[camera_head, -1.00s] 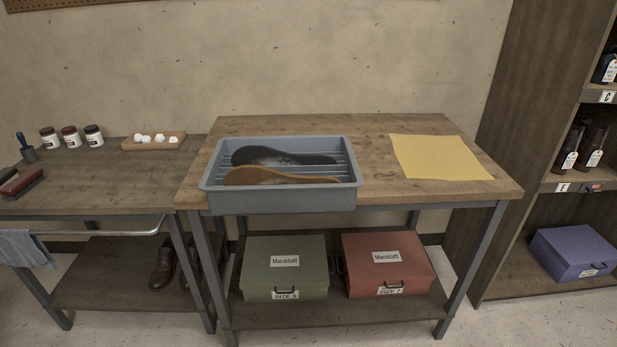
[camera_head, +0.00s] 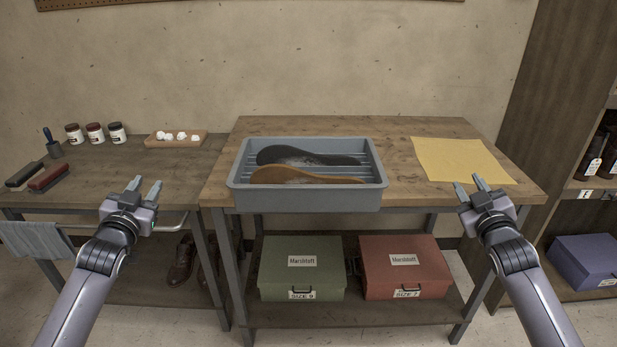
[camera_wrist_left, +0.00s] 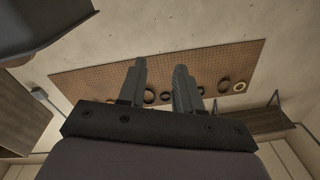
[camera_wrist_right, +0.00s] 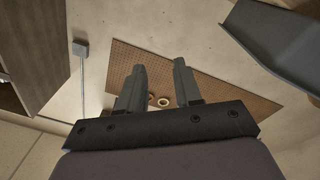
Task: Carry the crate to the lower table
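The grey-blue crate (camera_head: 308,199) sits on the middle table (camera_head: 400,127), its near wall at about the table's front edge. Inside it lie a dark sole (camera_head: 300,156) and a tan sole (camera_head: 290,175) on ribs. The table on the left (camera_head: 95,181) stands slightly lower. My left gripper (camera_head: 146,187) is open and empty, left of the crate and apart from it. My right gripper (camera_head: 472,184) is open and empty, right of the crate and apart from it. Both wrist views show spread fingers with nothing between them.
A yellow sheet (camera_head: 460,160) lies on the middle table's right. The left table holds several jars (camera_head: 95,133), a tray of white balls (camera_head: 176,139) and brushes (camera_head: 48,177); its front middle is bare. Green (camera_head: 302,268) and red (camera_head: 404,267) boxes stand on the lower shelf.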

